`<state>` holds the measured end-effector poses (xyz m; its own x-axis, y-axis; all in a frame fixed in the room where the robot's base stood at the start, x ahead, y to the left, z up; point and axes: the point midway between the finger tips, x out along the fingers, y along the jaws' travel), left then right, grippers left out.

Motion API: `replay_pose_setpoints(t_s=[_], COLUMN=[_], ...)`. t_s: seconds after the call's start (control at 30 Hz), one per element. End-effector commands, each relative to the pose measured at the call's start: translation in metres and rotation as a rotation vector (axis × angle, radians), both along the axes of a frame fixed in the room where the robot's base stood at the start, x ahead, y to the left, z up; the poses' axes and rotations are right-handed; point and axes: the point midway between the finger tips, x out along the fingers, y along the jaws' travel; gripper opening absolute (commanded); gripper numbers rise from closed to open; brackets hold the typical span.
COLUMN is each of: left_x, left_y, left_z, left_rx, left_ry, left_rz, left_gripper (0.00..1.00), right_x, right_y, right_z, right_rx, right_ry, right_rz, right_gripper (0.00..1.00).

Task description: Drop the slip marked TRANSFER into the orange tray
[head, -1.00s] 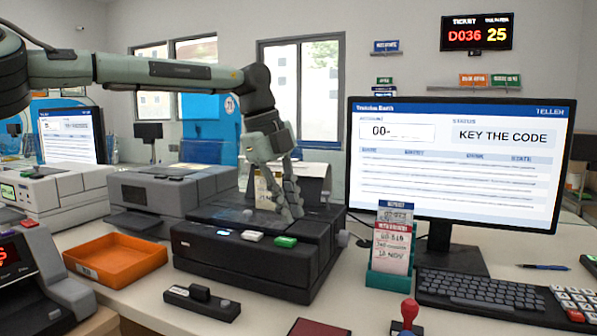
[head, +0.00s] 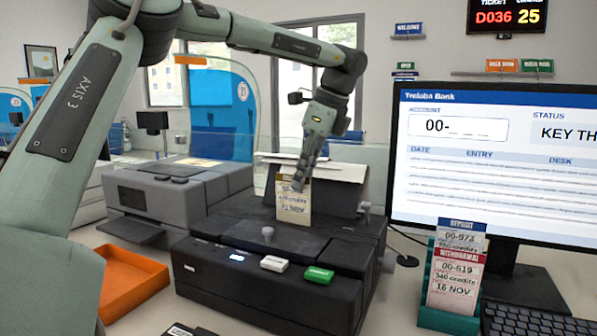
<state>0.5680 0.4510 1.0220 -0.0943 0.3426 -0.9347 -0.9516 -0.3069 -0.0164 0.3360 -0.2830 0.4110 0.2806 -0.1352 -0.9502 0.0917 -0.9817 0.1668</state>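A pale yellow slip (head: 293,208) stands upright at the slot of the black slip machine (head: 270,292). Its lower lines show credits and a NOV date; its heading is covered by my gripper, so I cannot read TRANSFER on it. My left gripper (head: 299,184) points down at the slip's upper edge, its fingers seen nearly edge-on; I cannot tell whether they grip it. The orange tray (head: 150,268) is at the lower left, partly hidden by my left arm; the part of its floor that shows is bare. My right gripper is out of view.
A green holder (head: 446,318) right of the machine carries a blue DEPOSIT slip (head: 461,236) and a red-headed WITHDRAWAL slip (head: 456,277). The monitor (head: 490,165) and keyboard (head: 530,330) stand at the right. A grey printer (head: 175,198) stands behind the tray.

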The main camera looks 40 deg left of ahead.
Motion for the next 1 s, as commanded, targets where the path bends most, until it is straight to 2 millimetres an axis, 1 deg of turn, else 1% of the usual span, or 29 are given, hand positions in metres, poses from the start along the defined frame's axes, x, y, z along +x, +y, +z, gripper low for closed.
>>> replay_pose_setpoints(t_s=[0.03,0.13,0.27,0.5,0.6,0.8,1.0], left_x=[-0.002,-0.004,-0.007,-0.011,-0.012,-0.013,-0.013], left_y=[0.002,0.005,0.01,0.023,0.028,0.032,0.032], left_z=[-0.001,-0.005,-0.018,-0.052,-0.063,-0.074,-0.075], left_rx=[0.012,0.023,0.024,0.022,0.023,0.023,0.024], left_ry=[0.014,0.026,0.03,0.028,0.028,0.025,0.024], left_rz=[-0.002,-0.003,-0.003,-0.004,-0.003,-0.005,-0.004], left_gripper=[0.13,0.13,0.13,0.13,0.13,0.13,0.13], right_x=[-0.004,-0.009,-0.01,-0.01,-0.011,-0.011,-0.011], right_y=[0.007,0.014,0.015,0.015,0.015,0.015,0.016], right_z=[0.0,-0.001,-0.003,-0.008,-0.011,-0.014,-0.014], right_rx=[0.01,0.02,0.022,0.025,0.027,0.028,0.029], right_ry=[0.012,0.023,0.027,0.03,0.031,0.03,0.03], right_rz=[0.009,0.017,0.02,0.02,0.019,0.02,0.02], right_gripper=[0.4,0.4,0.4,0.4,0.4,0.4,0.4])
